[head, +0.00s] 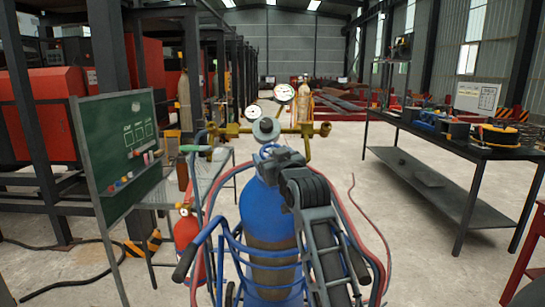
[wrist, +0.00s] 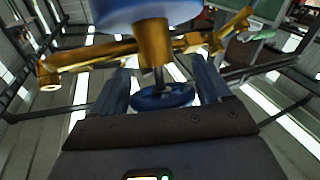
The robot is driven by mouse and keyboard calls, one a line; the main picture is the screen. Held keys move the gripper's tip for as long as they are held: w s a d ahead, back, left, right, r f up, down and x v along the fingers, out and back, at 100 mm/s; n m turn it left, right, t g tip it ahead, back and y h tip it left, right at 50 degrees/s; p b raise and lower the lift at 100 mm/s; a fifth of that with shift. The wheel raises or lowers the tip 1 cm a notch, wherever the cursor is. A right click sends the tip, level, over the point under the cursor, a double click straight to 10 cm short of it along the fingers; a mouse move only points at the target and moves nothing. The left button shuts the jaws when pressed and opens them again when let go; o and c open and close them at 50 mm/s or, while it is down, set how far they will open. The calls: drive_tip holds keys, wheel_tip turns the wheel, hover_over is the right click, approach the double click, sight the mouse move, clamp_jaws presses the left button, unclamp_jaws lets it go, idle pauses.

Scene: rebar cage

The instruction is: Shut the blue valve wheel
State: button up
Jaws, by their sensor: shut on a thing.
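The blue valve wheel (head: 267,149) sits at the top of a blue gas cylinder (head: 262,207), under the brass valve and its gauges. My gripper (head: 270,157) reaches up to it from the front right and covers part of it. In the wrist view the wheel (wrist: 162,98) lies between the two fingers of my gripper (wrist: 163,88), on a stem below a brass fitting (wrist: 153,45). The fingers are shut on the wheel's rim from both sides. The wheel's far edge is hard to make out.
Two pressure gauges (head: 284,93) stand above the brass pipework (head: 304,130). Red hoses (head: 374,232) and a blue cart frame (head: 230,262) surround the cylinder. A green chalkboard (head: 120,150) stands left; a black workbench (head: 470,146) stands right. Floor between cart and workbench is mostly clear.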

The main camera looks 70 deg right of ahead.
drive_tip(key=o, duration=0.9)
drive_tip(key=shift+o, duration=0.2)
drive_tip(key=b+v, duration=0.1)
drive_tip(key=v, duration=0.6)
drive_tip(key=shift+s+a, duration=0.25)
drive_tip(key=shift+a, duration=0.05)
drive_tip(key=s+a+f+n+t+y, duration=0.1)
drive_tip(key=s+a+f+n+y, duration=0.15)
drive_tip(key=a+f, duration=0.65)
drive_tip(key=s+a+f+n+t+y, duration=0.15)
drive_tip(key=a+f+y, duration=0.25)
drive_tip(key=a+f, duration=0.55)
drive_tip(key=s+a+f+n+y, duration=0.1)
drive_tip(key=s+a+n+y, duration=0.2)
drive_tip(key=s+a, duration=1.5)
drive_tip(key=a+y, duration=0.1)
drive_tip(key=y, duration=0.3)
drive_tip(key=shift+s+n, duration=0.3)
drive_tip(key=shift+s, duration=0.1)
